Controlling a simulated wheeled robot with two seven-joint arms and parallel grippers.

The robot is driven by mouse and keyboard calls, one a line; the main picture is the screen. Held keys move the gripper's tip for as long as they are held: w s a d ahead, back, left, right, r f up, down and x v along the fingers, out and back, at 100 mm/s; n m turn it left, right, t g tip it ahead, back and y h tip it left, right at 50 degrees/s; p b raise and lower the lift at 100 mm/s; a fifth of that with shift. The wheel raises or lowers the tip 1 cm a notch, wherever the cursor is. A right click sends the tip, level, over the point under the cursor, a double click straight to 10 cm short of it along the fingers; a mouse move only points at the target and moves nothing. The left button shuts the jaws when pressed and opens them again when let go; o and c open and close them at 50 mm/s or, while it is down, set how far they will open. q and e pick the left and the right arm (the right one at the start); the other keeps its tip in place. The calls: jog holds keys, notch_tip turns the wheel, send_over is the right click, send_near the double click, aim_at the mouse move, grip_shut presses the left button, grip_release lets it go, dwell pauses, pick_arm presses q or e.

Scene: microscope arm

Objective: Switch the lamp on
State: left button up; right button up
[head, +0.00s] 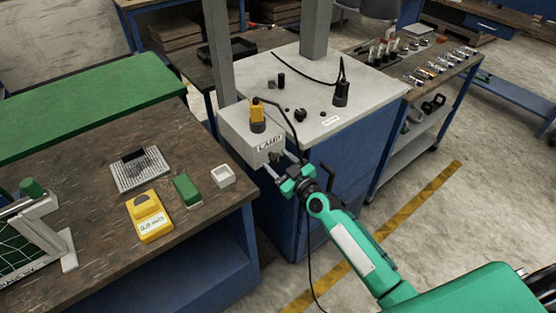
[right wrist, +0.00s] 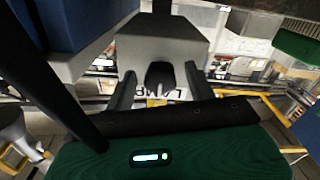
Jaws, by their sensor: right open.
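A light grey box labelled LAMP (head: 240,130) sits at the front left corner of a grey-topped blue cabinet. A dark knob (head: 274,156) sticks out of its front face. In the right wrist view the box (right wrist: 160,42) fills the upper middle, and the knob (right wrist: 160,75) lies between my fingers, with the label upside down behind it. My right gripper (head: 282,165) is open in front of the box, one finger on each side of the knob. I cannot tell whether the fingers touch it. My left gripper is not in view.
A yellow and black piece (head: 257,115) stands on the box, and a dark cable runs by it. The cabinet top (head: 310,75) has several small black parts and a grey post (head: 314,30). A wooden bench (head: 90,190) with small yellow and green items is at left.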

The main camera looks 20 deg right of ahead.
jog(key=shift+w+a, duration=0.1)
jog(key=shift+w, duration=0.2)
jog(key=shift+c, duration=0.4)
jog(key=c, duration=0.9)
